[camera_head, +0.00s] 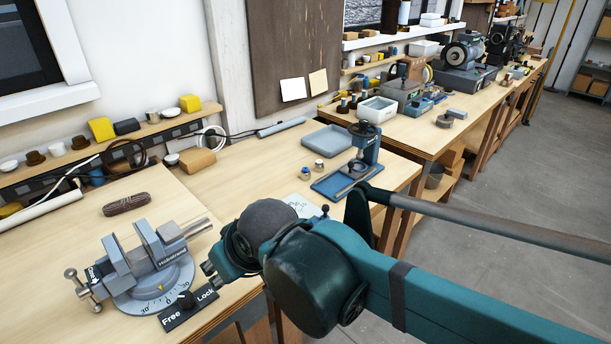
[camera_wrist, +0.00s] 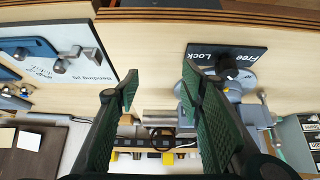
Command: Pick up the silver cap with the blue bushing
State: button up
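Two small silver caps stand close together on the bench in the head view, left of the blue press. The nearer cap (camera_head: 307,173) seems to show blue; the farther cap (camera_head: 319,165) looks more tan on top. They are too small to be sure which holds the blue bushing. The head view shows my wrist at the bench's front edge, nearer than the caps; the fingers are not clear there.
The grey vise (camera_head: 150,262) with its Free/Lock plate (camera_head: 188,309) stands at left. The blue press (camera_head: 346,180) stands just right of the caps. A blue-grey tray (camera_head: 327,139) lies behind them. A white bending jig sheet (camera_wrist: 40,65) lies nearer. Bench left of the caps is clear.

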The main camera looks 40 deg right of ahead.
jog(key=shift+w+d+r+p, duration=0.3)
jog(key=shift+w+r, duration=0.1)
jog(key=w+d+r+m+g+h+p, duration=0.1)
jog(key=w+d+r+m+p, duration=0.35)
jog(key=w+d, duration=0.3)
jog(key=m+g+h+p, duration=0.3)
jog(key=m+g+p, duration=0.2)
jog(key=m+p, duration=0.75)
send_over(305, 174)
jog(key=a+p, duration=0.1)
jog(key=p, duration=0.1)
notch_tip(305, 174, down, 6)
jog(key=n, duration=0.2)
jog(key=shift+w+a+f, duration=0.1)
jog(key=shift+w, duration=0.1)
jog(key=shift+f, duration=0.1)
jog(key=shift+x, duration=1.2)
